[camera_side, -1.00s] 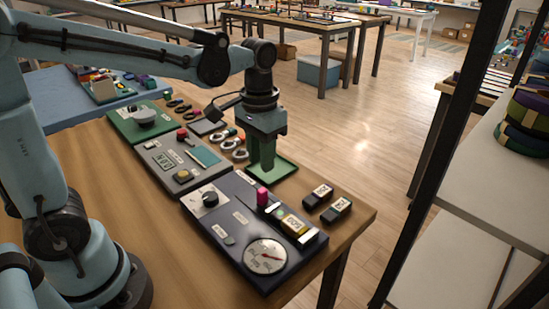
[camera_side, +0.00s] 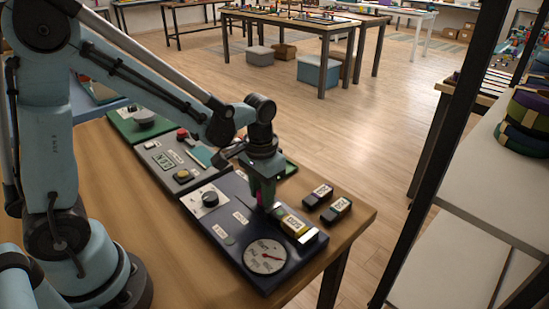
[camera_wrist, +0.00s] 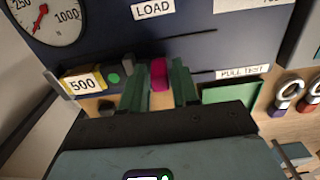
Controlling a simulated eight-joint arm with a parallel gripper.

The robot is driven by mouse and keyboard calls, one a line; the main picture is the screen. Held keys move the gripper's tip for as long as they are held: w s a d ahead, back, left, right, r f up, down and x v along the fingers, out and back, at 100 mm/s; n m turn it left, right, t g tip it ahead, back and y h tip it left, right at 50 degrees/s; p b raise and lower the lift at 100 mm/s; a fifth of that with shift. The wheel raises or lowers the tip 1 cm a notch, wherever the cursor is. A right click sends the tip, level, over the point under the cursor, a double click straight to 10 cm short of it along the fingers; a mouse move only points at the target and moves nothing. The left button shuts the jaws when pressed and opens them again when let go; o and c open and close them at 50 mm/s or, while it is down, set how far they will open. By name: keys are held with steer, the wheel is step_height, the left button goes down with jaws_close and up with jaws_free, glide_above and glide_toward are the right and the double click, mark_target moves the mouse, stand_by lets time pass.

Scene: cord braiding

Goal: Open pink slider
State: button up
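The pink slider (camera_wrist: 158,74) is a small upright knob on the dark panel (camera_wrist: 100,38). In the wrist view it stands between the two green fingers of my gripper (camera_wrist: 158,88). The fingers are apart, with a narrow gap showing on the right of the knob; contact on its left side is hard to tell. In the side view my gripper (camera_side: 262,196) is low over the panel, and only a sliver of pink shows among the fingers. A thin dark slot runs along the panel under the LOAD label (camera_wrist: 153,10).
The round gauge (camera_side: 265,256) is at the panel's near end. A yellow block marked 500 (camera_side: 294,226) lies close beside my gripper. Two dark labelled blocks (camera_side: 318,195) (camera_side: 336,210) lie on the wood table. A black knob (camera_side: 210,199) stands on the panel.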

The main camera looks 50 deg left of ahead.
steer(key=shift+c, duration=0.4)
jaws_close()
steer(key=shift+a, duration=2.5)
steer(key=shift+o, duration=0.4)
jaws_free()
steer(key=shift+r, duration=0.15)
step_height(320, 180, up, 12)
steer(key=shift+d, duration=0.1)
